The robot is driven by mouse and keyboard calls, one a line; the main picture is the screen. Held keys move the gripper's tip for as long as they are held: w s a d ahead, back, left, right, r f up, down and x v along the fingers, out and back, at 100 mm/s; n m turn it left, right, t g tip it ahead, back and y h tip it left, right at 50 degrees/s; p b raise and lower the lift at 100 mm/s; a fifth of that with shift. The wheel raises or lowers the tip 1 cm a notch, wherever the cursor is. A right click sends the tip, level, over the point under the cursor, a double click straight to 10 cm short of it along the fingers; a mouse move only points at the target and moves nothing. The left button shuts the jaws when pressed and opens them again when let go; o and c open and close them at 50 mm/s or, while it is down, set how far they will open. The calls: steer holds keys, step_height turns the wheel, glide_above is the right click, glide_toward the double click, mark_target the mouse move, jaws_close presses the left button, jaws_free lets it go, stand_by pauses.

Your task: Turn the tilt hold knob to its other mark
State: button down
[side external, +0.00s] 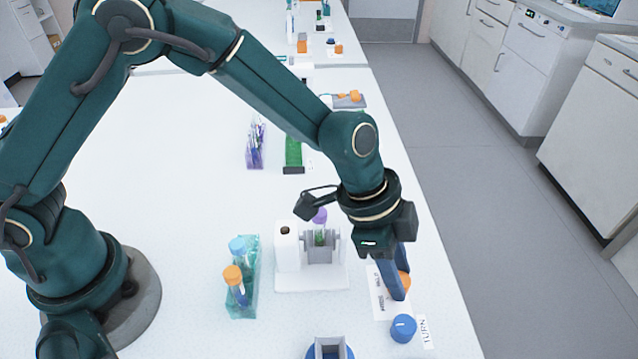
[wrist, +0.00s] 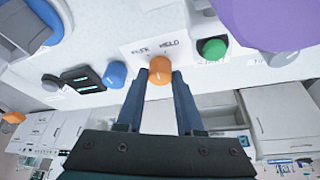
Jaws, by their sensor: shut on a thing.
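An orange knob (wrist: 160,70), seemingly the tilt hold knob, sits on a white label card with two printed marks in the wrist view. The word beside its right mark looks like HELD; the other is hard to read. My gripper (wrist: 159,76) is shut on the knob, one blue finger on each side. In the side external view my gripper (side external: 396,288) reaches down at the table's right side, and the orange knob (side external: 404,281) shows partly behind the fingers. I cannot tell which mark the knob points to.
A blue knob (side external: 403,328) stands close by. A white device (side external: 288,250) holds a purple-capped tube (side external: 320,216) left of my gripper. A rack (side external: 243,300) of capped tubes stands farther left. A green button (wrist: 212,49) shows in the wrist view.

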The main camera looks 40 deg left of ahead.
steer(key=n, duration=0.2)
steer(key=n+t, duration=0.1)
steer(key=n, duration=0.1)
steer(key=shift+s+d+n+t+y, duration=0.1)
steer(key=shift+n+t+y, duration=0.2)
steer(key=shift+y, duration=0.1)
steer(key=shift+n+t+y, duration=0.3)
steer(key=shift+n+y, duration=0.1)
steer(key=shift+n, duration=1.1)
steer(key=c, duration=0.5)
jaws_free()
steer(key=shift+c, duration=0.2)
steer(key=shift+v, duration=2.6)
steer(key=shift+d, duration=0.1)
